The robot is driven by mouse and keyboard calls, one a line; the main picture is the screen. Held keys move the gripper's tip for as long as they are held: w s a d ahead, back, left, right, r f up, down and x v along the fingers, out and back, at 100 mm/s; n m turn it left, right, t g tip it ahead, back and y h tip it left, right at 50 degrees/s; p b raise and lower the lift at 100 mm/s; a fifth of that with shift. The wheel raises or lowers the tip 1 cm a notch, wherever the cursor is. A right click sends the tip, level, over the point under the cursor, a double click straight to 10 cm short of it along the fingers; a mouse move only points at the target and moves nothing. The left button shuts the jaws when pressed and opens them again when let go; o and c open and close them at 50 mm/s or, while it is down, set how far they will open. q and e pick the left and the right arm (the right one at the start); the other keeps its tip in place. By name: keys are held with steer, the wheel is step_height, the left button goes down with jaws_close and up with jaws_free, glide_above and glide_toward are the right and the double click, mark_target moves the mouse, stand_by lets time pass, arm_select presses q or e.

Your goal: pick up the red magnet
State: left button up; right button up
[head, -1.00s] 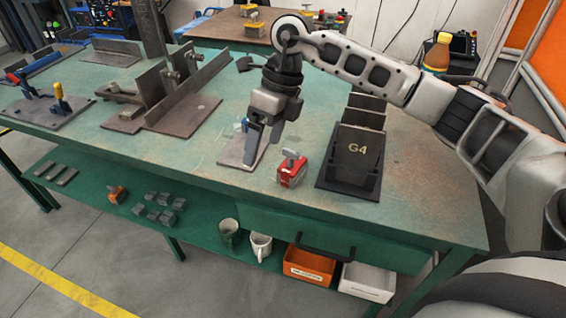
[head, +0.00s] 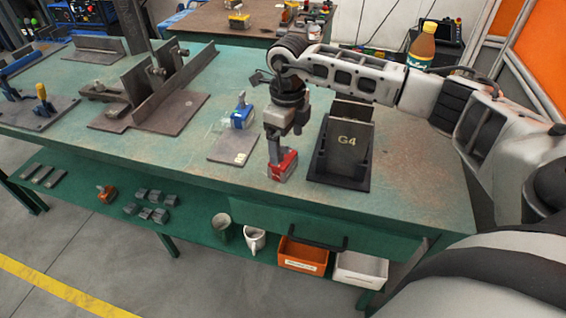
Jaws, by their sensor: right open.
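The red magnet (head: 284,166) stands on the green table near its front edge, just left of the black G4 holder. My right gripper (head: 276,150) points down right at the magnet, its fingers at the magnet's top and left side. The fingers are open and partly hide the magnet's top. I cannot tell whether they touch it. My left gripper is not in view.
The black G4 holder (head: 341,150) stands close on the right. A plate (head: 233,146) with a blue-topped magnet (head: 242,113) lies to the left. Steel fixtures (head: 165,95) stand farther left. The right front of the tabletop (head: 415,190) is clear.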

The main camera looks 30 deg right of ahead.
mark_target(283, 154)
steer(key=f, duration=0.2)
steer(key=a+f, duration=0.1)
steer(key=f, duration=0.1)
steer(key=shift+w+p, duration=0.1)
steer(key=shift+p, duration=0.25)
steer(key=shift+f, duration=0.45)
steer(key=c, duration=1.8)
steer(key=shift+w+r, duration=0.1)
steer(key=shift+r, duration=0.05)
